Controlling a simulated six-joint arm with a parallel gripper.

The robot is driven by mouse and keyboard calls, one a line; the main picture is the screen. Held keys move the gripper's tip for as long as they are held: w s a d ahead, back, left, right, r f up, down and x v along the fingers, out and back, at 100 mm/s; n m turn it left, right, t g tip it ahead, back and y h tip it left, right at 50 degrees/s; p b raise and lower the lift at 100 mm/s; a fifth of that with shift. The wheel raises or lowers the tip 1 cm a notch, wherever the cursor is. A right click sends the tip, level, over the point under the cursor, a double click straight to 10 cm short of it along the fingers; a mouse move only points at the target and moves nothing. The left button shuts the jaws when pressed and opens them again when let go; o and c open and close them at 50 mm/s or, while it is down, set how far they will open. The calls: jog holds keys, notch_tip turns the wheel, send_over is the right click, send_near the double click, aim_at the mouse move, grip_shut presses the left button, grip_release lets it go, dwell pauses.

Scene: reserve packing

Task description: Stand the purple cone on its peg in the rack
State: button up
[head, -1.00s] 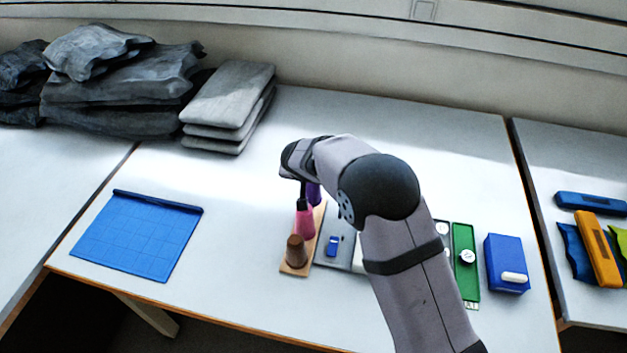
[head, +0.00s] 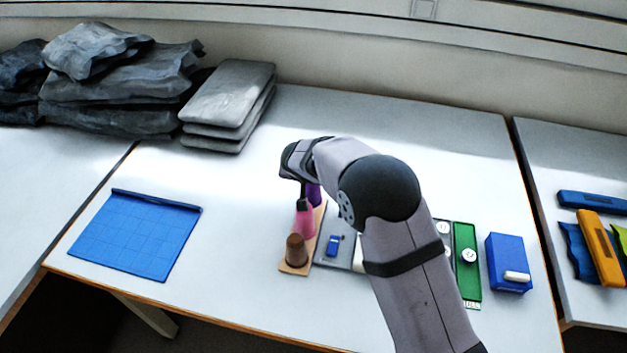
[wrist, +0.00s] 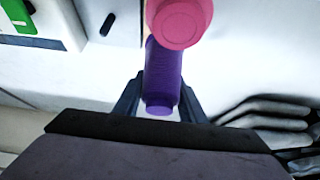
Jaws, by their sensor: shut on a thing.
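The purple cone (head: 314,194) is at the far end of the wooden rack (head: 319,224), behind the pink cone (head: 304,222), and partly hidden by my arm. In the wrist view the purple cone (wrist: 163,80) is between the fingers of my gripper (wrist: 160,100), which is shut on it. The pink cone (wrist: 180,20) overlaps its far end in that view. In the head view my gripper (head: 305,190) points down over the rack's far part. The purple cone's base and its peg are hidden, so I cannot tell whether it is seated.
A brown cone (head: 296,250) stands at the rack's near end. A grey tray with a small blue item (head: 334,244), a green tray (head: 466,260) and a blue box (head: 508,262) lie to the right. A blue mat (head: 138,235) lies left, with clear table between.

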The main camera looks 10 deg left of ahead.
jog(key=shift+f+b, duration=1.5)
jog(key=shift+b, duration=0.8)
dwell(1.0)
dwell(0.5)
jog(key=o, duration=1.6)
jog(key=shift+r+p, duration=2.5)
jog(key=shift+r, duration=2.35)
jog(key=shift+d, duration=0.1)
